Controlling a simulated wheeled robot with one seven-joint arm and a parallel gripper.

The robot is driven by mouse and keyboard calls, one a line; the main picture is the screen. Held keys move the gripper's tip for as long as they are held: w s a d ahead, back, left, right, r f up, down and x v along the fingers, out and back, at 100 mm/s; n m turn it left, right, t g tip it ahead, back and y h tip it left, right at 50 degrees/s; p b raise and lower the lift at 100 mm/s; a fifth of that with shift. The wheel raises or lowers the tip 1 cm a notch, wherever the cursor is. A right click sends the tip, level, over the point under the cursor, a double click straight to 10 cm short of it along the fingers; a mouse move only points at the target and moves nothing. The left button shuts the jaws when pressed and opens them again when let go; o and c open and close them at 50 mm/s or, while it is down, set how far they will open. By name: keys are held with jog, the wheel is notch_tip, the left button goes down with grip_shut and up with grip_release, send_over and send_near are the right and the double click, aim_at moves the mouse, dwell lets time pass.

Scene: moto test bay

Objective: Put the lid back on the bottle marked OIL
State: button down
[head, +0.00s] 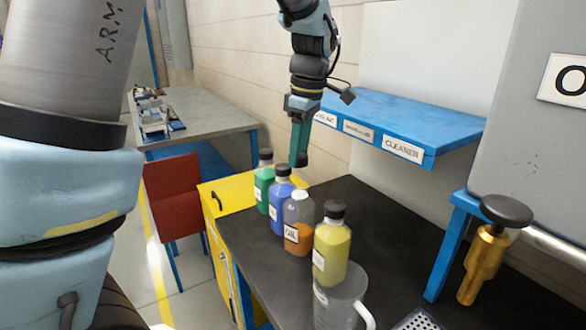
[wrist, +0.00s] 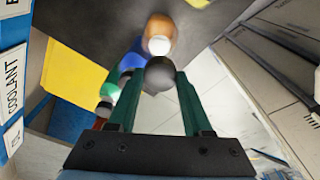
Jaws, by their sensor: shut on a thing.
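The bottle marked OIL (head: 299,238) stands upright on the dark bench top in the head view. It is clear with orange-brown liquid and has a pale, uncapped top. In the wrist view the bottle (wrist: 160,27) shows its pale round mouth beyond my fingertips. My gripper (head: 299,160) points down with green fingers, above and behind the row of bottles. In the wrist view my gripper (wrist: 158,85) is shut on a dark round lid (wrist: 159,75). The lid is apart from the bottle, as far as the views show.
Capped green (head: 264,190), blue (head: 281,210) and yellow (head: 332,250) bottles stand in line with the OIL bottle. A clear jug (head: 341,300) is in front. A blue shelf (head: 410,115) with labels overhangs the bench at right. A brass part with a black knob (head: 485,265) stands right.

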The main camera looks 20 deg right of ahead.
jog(key=shift+d+r, duration=0.2)
jog(key=shift+f, duration=0.1)
jog(key=b, duration=0.4)
send_over(301, 189)
notch_tip(301, 189, down, 4)
jog(key=shift+f, duration=0.1)
jog(key=shift+f+b, duration=0.5)
jog(key=shift+f, duration=0.5)
jog(key=shift+r+p, duration=0.1)
jog(key=shift+p, duration=0.35)
jog(key=shift+f, duration=0.2)
dwell(1.7)
grip_release()
dwell(0.4)
